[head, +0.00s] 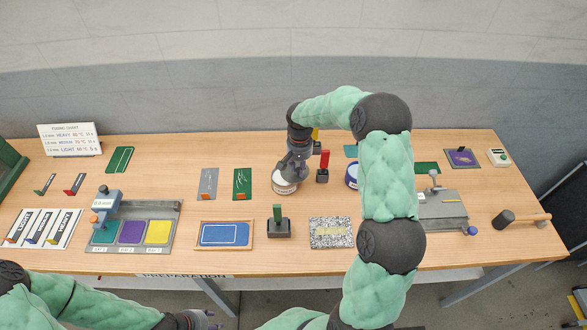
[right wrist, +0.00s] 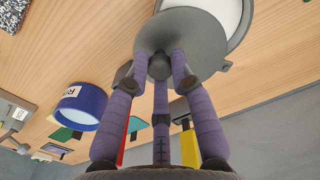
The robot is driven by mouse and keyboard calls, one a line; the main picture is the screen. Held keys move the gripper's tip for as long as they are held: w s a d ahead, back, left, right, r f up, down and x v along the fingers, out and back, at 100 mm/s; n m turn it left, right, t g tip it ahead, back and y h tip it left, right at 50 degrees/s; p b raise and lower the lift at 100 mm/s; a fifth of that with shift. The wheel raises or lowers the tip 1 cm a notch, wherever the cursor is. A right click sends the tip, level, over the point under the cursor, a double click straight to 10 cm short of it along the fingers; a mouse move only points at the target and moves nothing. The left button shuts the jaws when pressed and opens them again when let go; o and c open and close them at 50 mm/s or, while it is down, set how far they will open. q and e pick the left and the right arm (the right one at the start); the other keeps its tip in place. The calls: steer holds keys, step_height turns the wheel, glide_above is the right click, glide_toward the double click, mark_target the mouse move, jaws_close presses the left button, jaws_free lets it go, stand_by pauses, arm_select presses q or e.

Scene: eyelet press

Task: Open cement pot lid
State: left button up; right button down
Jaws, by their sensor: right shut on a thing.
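The cement pot (head: 284,185) is a white, labelled round pot at the middle of the table. In the right wrist view its pale inside (right wrist: 232,12) shows past the edge of the grey round lid (right wrist: 200,48). The lid looks offset from the pot's rim; the gap's height is hard to judge. My right gripper (right wrist: 160,68) is shut on the lid's dark knob, and in the head view this gripper (head: 288,173) is right over the pot, hiding most of the lid. My left gripper (head: 208,319) is low at the bottom edge, away from the table; its opening is unclear.
A blue-rimmed pot (head: 351,176) and a red-handled tool (head: 323,168) stand right of the cement pot. Green (head: 242,183) and grey (head: 208,183) cards lie to its left. A blue tray (head: 225,234) and a speckled mat (head: 331,232) lie in front.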

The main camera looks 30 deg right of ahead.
steer(key=d+n, duration=0.1)
steer(key=n, duration=0.1)
steer(key=d+n, duration=0.1)
steer(key=shift+w+d+n+p, duration=0.3)
steer(key=shift+w+d+n, duration=0.05)
steer(key=shift+w+n, duration=0.05)
steer(key=n, duration=0.1)
steer(key=w+d+n, duration=0.1)
steer(key=shift+d+n, duration=0.3)
steer(key=shift+w+d+n+p, duration=0.2)
steer(key=shift+w+d+n, duration=0.3)
steer(key=shift+n, duration=0.55)
steer(key=shift+w+d+n+p, duration=0.3)
steer(key=shift+w+n, duration=0.45)
steer(key=shift+n, duration=0.35)
steer(key=shift+w+d+n+p, duration=0.15)
steer(key=shift+w+d+n, duration=0.4)
steer(key=shift+n, duration=0.5)
steer(key=shift+w+a, duration=0.1)
steer(key=c, duration=1.1)
jaws_free()
steer(key=shift+o, duration=0.2)
